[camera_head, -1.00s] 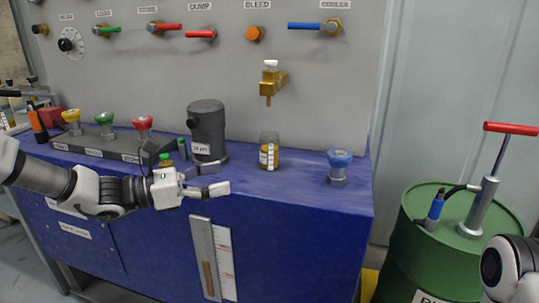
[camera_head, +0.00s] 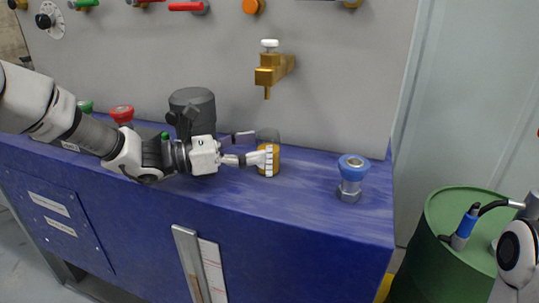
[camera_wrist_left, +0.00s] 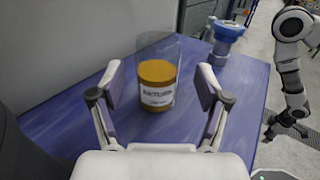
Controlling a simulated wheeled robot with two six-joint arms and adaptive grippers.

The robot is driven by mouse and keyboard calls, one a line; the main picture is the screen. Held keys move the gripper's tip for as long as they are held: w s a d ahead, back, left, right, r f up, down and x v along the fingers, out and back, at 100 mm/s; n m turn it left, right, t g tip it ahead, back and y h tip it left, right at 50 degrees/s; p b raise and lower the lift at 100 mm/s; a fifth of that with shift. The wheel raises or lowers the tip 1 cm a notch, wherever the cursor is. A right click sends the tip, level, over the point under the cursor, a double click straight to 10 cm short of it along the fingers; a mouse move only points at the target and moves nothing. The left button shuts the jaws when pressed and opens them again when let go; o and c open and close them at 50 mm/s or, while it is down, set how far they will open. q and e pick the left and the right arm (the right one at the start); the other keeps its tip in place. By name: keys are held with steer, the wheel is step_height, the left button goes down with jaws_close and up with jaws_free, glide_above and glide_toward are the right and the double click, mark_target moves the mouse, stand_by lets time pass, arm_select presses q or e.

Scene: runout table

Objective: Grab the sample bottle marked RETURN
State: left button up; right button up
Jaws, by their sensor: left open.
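The sample bottle (camera_head: 271,143) is clear glass with amber contents and stands upright on the blue table. In the left wrist view the bottle (camera_wrist_left: 158,74) shows a white label that reads RETURN. My left gripper (camera_head: 255,146) is open and level with the bottle, reaching it from the left in the head view. In the left wrist view its two fingers (camera_wrist_left: 160,72) stand on either side of the bottle, with a gap on both sides. One finger partly covers the bottle in the head view. My right gripper (camera_wrist_left: 287,128) hangs small and dark at the right; its jaws are unclear.
A blue-topped valve (camera_head: 352,177) stands right of the bottle. A dark grey cylinder (camera_head: 193,108) stands behind my left wrist. A brass tap (camera_head: 272,70) juts from the wall panel above the bottle. A green drum (camera_head: 464,218) is at the right. The table between bottle and valve is clear.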

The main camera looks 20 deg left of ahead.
mark_target(267, 143)
arm_select(q)
steer(key=x, duration=0.3)
steer(key=shift+w+f, duration=0.2)
steer(key=shift+w, duration=0.05)
steer(key=shift+w+d+r, duration=0.1)
steer(key=shift+w+d, duration=0.05)
steer(key=shift+d, duration=0.15)
steer(key=shift+a+r, duration=0.1)
steer(key=c, duration=1.2)
steer(key=shift+c, duration=0.5)
